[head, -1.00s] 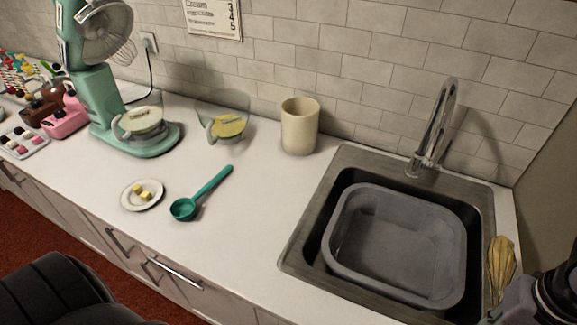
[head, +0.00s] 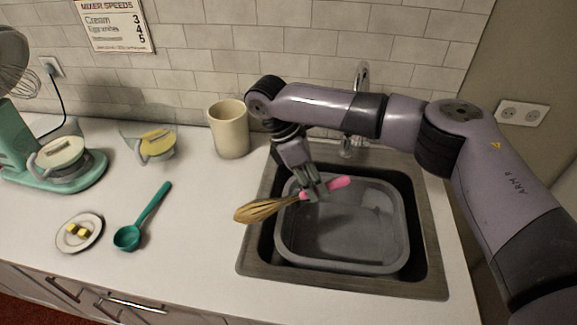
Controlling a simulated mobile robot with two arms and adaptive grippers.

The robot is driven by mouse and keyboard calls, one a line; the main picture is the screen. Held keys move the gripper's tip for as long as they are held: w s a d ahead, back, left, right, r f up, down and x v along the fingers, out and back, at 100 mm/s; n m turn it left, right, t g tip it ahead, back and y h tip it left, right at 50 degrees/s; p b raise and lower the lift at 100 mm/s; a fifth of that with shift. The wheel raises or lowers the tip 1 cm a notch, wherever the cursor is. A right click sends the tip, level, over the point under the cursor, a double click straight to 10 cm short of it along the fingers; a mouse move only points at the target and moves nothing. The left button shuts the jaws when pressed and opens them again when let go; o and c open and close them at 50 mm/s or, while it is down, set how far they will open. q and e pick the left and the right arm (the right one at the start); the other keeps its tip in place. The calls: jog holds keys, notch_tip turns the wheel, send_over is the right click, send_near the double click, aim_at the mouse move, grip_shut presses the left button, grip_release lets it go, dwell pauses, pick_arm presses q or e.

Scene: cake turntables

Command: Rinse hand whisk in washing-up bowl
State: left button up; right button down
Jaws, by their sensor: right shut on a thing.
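The hand whisk has a pink handle (head: 338,184) and a golden-brown wire head (head: 263,209). My right gripper (head: 314,192) is shut on its handle. The whisk lies nearly level, its head pointing left. In the picture it crosses the left part of the grey washing-up bowl (head: 398,232), with the head over the left rim of the sink. It appears to be above the bowl; the exact height cannot be told. The bowl sits in the metal sink (head: 437,262), and shows shiny reflections inside. My left gripper is not in view.
The tap (head: 360,80) behind the sink is partly hidden by my right arm.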

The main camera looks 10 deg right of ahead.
notch_tip(320, 180, up, 2)
jog(key=w+a+n+t+h, duration=0.1)
jog(key=w+n+t+h, duration=0.3)
jog(key=n, duration=0.5)
notch_tip(320, 180, up, 4)
jog(key=n+t+y+p, duration=0.3)
jog(key=n+t+y, duration=0.1)
jog(key=n+y, duration=2.2)
send_over(292, 199)
jog(key=n+h, duration=0.1)
jog(key=h, duration=0.1)
jog(key=n, duration=0.1)
jog(key=shift+w+a+f+n+h, duration=0.1)
jog(key=shift+w+a+n+h, duration=0.2)
jog(key=shift+h, duration=0.1)
jog(key=shift+s+f+b, duration=0.15)
jog(key=shift+f+b, duration=0.35)
jog(key=shift+f, duration=0.2)
notch_tip(292, 199, down, 8)
jog(key=b, duration=0.6)
jog(key=shift+r, duration=0.2)
pick_arm(q)
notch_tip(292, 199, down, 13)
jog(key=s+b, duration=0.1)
jog(key=b, duration=0.8)
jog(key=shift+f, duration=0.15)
pick_arm(e)
notch_tip(292, 199, down, 10)
jog(key=shift+f, duration=0.2)
